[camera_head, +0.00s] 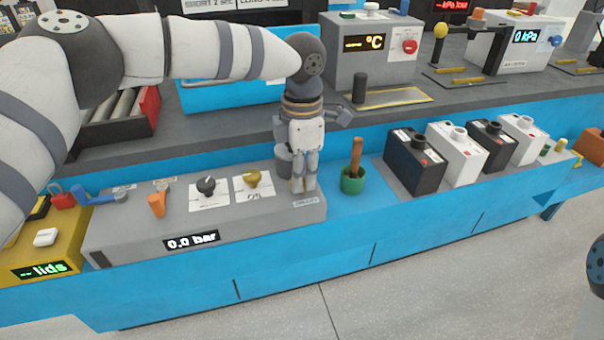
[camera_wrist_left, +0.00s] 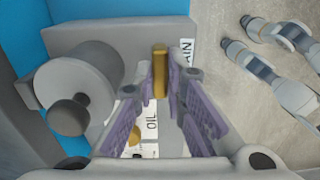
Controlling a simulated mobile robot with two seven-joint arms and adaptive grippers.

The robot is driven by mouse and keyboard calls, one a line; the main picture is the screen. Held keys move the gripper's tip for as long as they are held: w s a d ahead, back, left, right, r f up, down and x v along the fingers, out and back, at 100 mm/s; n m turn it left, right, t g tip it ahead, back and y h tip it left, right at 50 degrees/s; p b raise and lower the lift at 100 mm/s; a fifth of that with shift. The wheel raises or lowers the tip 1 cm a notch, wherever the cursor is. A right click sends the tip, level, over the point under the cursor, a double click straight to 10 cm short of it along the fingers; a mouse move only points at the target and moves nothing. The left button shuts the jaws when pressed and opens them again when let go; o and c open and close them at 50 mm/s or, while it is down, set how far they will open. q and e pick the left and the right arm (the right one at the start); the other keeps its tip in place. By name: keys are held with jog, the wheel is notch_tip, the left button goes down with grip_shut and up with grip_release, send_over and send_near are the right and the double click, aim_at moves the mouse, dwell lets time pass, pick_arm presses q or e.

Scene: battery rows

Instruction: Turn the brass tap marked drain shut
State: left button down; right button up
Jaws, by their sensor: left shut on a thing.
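The drain tap's brass handle (camera_wrist_left: 160,70) stands between my left fingertips in the left wrist view, and the left gripper (camera_wrist_left: 163,80) is shut on it. In the head view the left gripper (camera_head: 299,187) points down at the right end of the grey panel (camera_head: 120,240) and hides most of the tap. The drain label (camera_head: 306,201) lies just in front of it; its last letters also show in the left wrist view (camera_wrist_left: 187,52). Banded grey parts, perhaps of my right arm, show at the upper right of the wrist view; no right fingertips are clear.
Left of the gripper are a second brass tap (camera_head: 252,179), labelled oil in the wrist view, a dark knob (camera_head: 206,186) and an orange lever (camera_head: 157,204). A grey cylinder (camera_wrist_left: 80,92) stands close beside my fingers.

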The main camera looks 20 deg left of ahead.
pick_arm(q)
jog(key=c, duration=1.6)
grip_release()
jog(key=shift+c, duration=0.2)
notch_tip(320, 180, up, 12)
